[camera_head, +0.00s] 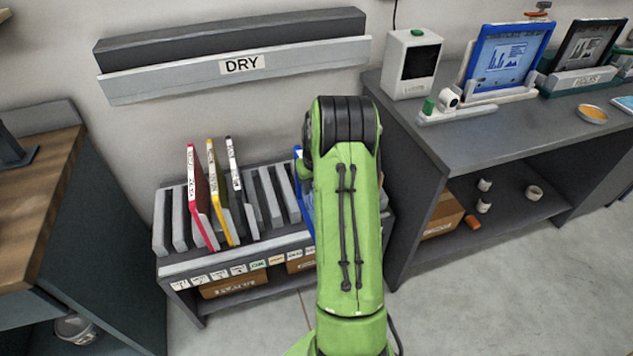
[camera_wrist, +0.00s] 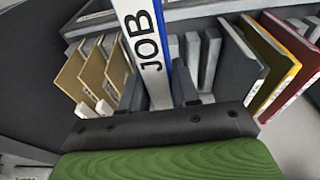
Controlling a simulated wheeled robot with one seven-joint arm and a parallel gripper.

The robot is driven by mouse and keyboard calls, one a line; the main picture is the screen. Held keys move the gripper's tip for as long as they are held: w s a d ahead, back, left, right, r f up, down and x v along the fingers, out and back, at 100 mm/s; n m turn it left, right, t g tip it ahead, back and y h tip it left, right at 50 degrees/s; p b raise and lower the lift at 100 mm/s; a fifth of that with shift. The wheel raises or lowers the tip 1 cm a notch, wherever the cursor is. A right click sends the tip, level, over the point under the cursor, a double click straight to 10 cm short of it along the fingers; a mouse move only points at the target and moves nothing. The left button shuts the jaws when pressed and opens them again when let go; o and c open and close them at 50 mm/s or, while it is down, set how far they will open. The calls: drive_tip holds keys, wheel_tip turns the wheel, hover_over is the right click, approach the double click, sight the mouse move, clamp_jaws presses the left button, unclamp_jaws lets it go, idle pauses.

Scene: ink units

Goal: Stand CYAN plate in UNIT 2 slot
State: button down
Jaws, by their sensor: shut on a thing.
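A blue plate with a white spine marked JOB (camera_wrist: 148,50) stands between the fingers of my gripper (camera_wrist: 158,92) in the wrist view. The gripper is shut on it. In the head view a strip of this blue plate (camera_head: 298,154) shows at the rack, left of my green arm; the arm hides the gripper and most of the plate. I see no plate labelled cyan; this one looks blue. On the right bench, a blue-framed plate (camera_head: 503,60) and a dark plate (camera_head: 585,45) each stand in a holder. I cannot read a UNIT 2 label.
The slotted grey rack (camera_head: 215,262) also holds a magenta-edged plate (camera_head: 198,198), a yellow-edged plate (camera_head: 220,192) and a dark plate (camera_head: 238,185). Brown plates (camera_wrist: 95,75) stand left in the wrist view. A DRY ledge (camera_head: 240,66) is on the wall. The bench (camera_head: 470,128) adjoins the rack.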

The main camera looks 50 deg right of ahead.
drive_tip(key=a+f+n, duration=0.2)
drive_tip(key=a+f, duration=0.2)
drive_tip(key=a, duration=1.2)
drive_tip(key=w+a+f+n+y, duration=0.1)
drive_tip(key=a+f+n, duration=0.2)
drive_tip(key=a, duration=1.2)
drive_tip(key=shift+w+a+f+n, duration=0.15)
drive_tip(key=shift+a+f+n, duration=0.2)
drive_tip(key=shift+f, duration=0.5)
